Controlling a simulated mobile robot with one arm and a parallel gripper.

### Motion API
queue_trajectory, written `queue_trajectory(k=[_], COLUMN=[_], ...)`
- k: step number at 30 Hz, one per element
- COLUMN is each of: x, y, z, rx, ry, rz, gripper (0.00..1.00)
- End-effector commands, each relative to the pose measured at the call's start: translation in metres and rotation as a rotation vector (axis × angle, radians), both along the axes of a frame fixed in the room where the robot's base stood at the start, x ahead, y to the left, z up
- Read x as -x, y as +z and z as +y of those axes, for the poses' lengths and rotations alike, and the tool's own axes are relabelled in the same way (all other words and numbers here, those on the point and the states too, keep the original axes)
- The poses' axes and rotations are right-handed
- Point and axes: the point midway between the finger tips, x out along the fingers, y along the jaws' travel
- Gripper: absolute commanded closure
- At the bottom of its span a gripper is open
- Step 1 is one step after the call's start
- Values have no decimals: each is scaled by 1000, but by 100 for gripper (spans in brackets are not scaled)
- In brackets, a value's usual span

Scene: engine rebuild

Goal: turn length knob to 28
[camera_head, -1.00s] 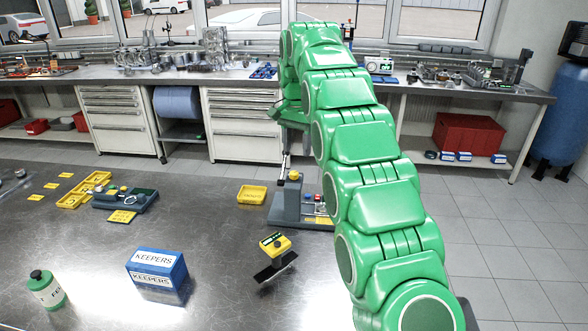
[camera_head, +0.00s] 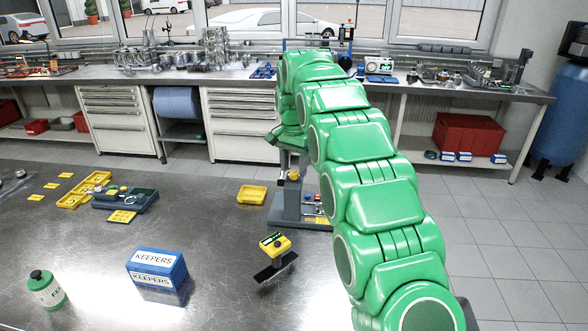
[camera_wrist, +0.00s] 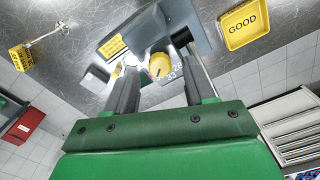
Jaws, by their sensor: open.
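The length knob is a round yellow knob (camera_wrist: 160,65) on a grey fixture (camera_wrist: 196,22), seen in the wrist view between my finger ends. White numbers that look like 33 and 28 stand beside it; I cannot tell its exact setting. In the head view a yellow knob (camera_head: 294,174) shows on the grey fixture (camera_head: 290,208) near the table's far edge. My gripper (camera_wrist: 157,56) is open, its two dark fingers on either side of the knob. I cannot tell whether they touch it. My green arm hides part of the fixture in the head view.
A yellow tray marked GOOD (camera_wrist: 243,24) lies beside the fixture; it also shows in the head view (camera_head: 252,195).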

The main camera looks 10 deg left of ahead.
Motion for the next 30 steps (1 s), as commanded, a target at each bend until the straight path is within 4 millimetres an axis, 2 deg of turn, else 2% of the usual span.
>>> queue_trajectory(k=[6,16,26,30], x=[1,0,0,0], y=[-13,-14,-14,-13], z=[0,0,0,0], rx=[1,0,0,0], ry=[0,0,0,3], rz=[1,0,0,0], gripper=[46,48,98,100])
